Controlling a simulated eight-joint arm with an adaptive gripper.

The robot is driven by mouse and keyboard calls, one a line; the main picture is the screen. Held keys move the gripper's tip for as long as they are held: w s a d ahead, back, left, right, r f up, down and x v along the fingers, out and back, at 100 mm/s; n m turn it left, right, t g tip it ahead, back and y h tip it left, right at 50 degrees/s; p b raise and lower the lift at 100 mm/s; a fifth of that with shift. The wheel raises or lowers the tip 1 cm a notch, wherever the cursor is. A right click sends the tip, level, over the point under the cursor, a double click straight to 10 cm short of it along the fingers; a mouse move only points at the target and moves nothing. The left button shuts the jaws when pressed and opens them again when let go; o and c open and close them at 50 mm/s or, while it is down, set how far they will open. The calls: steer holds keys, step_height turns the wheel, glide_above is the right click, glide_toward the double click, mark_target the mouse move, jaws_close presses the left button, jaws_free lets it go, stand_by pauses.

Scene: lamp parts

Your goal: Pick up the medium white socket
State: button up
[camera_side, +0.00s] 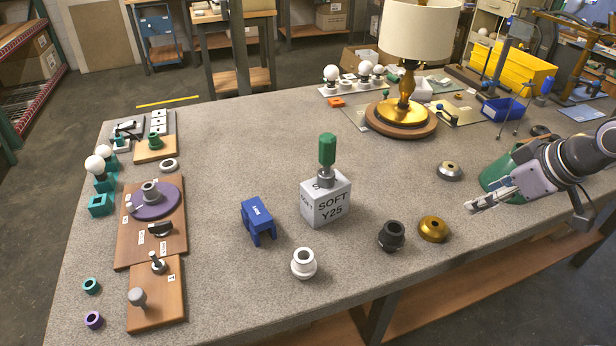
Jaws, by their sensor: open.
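My gripper (474,207) is at the right, above the table and well to the right of the socket. Its fingers point left, and it is open with nothing seen between the fingers. The arm comes in from the right edge.
A black socket (391,236) and a gold ring part (433,229) stand between my gripper and the white socket. A white SOFT Y25 block (326,201) holds a green-handled tool (327,150). A blue block (259,221) stands left. The tabletop (350,290) right of the socket is clear.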

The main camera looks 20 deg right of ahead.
steer(key=w+a+r+n+g, duration=0.2)
steer(key=w+a+n, duration=0.3)
steer(key=a, duration=0.1)
steer(key=n+g, duration=0.4)
steer(key=n, duration=1.2)
glide_above(304, 256)
steer(key=shift+h, duration=0.3)
steer(key=f, duration=0.7)
steer(key=a+f, duration=0.1)
steer(key=f, duration=0.2)
steer(key=shift+s+f, duration=0.25)
steer(key=shift+f, duration=0.1)
steer(key=shift+s+d+f, duration=0.15)
steer(key=shift+d+f, duration=0.05)
steer(key=shift+f, duration=1.2)
steer(key=shift+s+d+f, duration=0.15)
steer(key=shift+f, duration=1.25)
steer(key=c, duration=1.3)
